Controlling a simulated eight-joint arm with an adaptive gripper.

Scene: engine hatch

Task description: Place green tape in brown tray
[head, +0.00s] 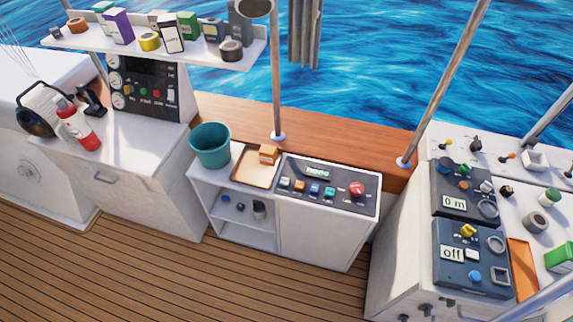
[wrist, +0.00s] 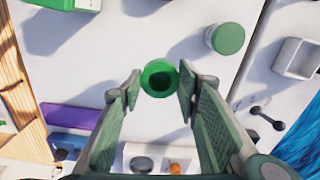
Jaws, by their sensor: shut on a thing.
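The green tape (wrist: 149,73), a small green roll with a dark hole, sits between the fingertips of my gripper (wrist: 159,88) in the wrist view. The fingers are shut on its two sides. White counter surface shows behind it; its height above that is hard to tell. The brown tray (head: 245,166) is shallow and tan, on the low white cabinet in the middle of the head view. An orange-brown box (head: 268,154) stands in its back right part. I cannot make out my gripper in the head view.
A teal bucket (head: 210,146) stands left of the tray and a button panel (head: 325,188) lies right of it. A metal pole (head: 276,80) rises behind. The right counter holds a green box (head: 561,257) and a green-topped cylinder (wrist: 228,38).

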